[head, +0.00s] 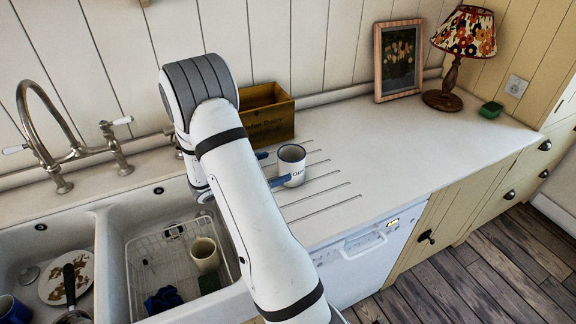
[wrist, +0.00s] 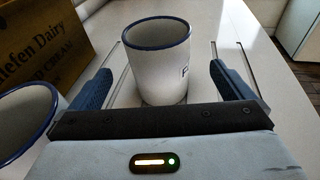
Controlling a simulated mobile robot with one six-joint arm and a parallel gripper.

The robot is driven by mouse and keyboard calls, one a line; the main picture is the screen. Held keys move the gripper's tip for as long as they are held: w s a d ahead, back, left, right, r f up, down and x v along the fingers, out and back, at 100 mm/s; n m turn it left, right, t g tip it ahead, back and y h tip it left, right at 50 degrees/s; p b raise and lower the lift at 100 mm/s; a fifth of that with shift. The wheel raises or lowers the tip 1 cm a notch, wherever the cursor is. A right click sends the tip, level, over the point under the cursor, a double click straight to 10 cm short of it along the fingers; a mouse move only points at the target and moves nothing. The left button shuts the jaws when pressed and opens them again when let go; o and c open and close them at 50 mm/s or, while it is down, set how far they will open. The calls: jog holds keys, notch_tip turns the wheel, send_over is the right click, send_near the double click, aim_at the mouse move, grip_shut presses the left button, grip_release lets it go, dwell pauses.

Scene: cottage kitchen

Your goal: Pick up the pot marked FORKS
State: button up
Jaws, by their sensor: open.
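A white enamel pot with a blue rim (head: 291,157) stands upright on the grooved white worktop, right of the sink. In the wrist view the pot (wrist: 160,62) shows the start of dark lettering, seemingly an F; the rest is out of sight round its side. My gripper (wrist: 161,82) is open, with one blue finger on each side of the pot and a visible gap at the right. In the head view my gripper (head: 271,168) is low at the worktop, partly hidden by my arm.
A second blue-rimmed white pot (wrist: 22,118) stands close at the left, hidden in the head view. A wooden dairy crate (head: 268,118) stands behind. The worktop between is clear.

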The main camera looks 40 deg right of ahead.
aim_at(300, 156)
jog(key=shift+w+d, duration=0.15)
jog(key=shift+d, duration=0.15)
jog(key=p+x, duration=0.1)
jog(key=x, duration=0.1)
jog(key=p+x, duration=0.1)
jog(key=x, duration=0.1)
jog(key=p+x, duration=0.1)
jog(key=x, duration=0.1)
jog(key=shift+d+r, duration=0.2)
jog(key=shift+d, duration=0.1)
jog(key=shift+d+f, duration=0.15)
jog(key=shift+d, duration=0.25)
jog(key=shift+w, duration=0.1)
jog(key=c, duration=1.3)
